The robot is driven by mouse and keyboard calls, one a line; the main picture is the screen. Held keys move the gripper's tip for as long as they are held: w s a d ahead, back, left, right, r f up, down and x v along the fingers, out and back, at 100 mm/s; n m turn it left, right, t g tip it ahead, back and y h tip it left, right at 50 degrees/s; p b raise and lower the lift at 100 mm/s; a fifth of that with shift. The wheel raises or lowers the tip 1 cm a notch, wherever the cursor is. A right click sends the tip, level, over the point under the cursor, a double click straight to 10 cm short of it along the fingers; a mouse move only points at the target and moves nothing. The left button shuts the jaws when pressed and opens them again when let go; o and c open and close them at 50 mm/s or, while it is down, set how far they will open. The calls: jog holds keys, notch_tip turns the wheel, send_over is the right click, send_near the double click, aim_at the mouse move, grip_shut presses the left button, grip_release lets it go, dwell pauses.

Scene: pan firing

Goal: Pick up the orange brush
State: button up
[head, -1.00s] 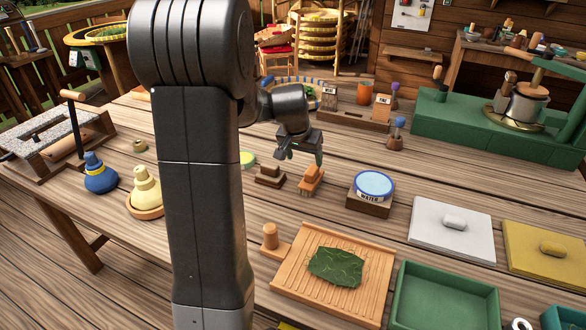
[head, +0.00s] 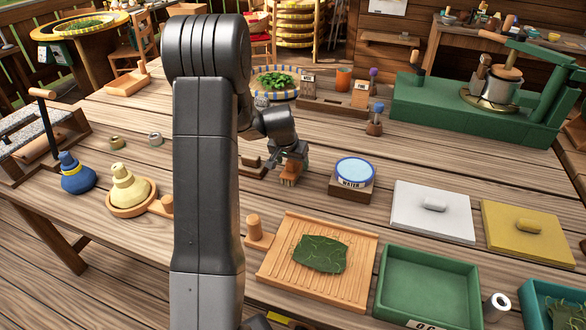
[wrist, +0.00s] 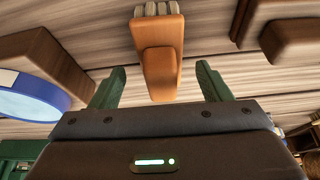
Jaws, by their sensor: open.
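The orange brush (head: 289,179) stands on the wooden table, just left of the water pot, with its pale bristles downward in the head view. In the wrist view the brush (wrist: 158,62) lies between the lines of my two green fingers, its near end reaching between their tips. My gripper (head: 287,163) is open and low over the brush; my fingers also show in the wrist view (wrist: 161,80), apart on either side. I see a gap between the brush and each finger. My gripper hides part of the brush in the head view.
A dark brown block (head: 250,163) stands close left of the brush. The water pot (head: 355,172) sits on a wooden base close on the right. A board with a green leaf (head: 290,282) lies in front. A bottle with a blue top (head: 375,120) stands behind.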

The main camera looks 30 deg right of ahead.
jog(key=shift+x, duration=1.65)
jog(key=shift+a, duration=0.1)
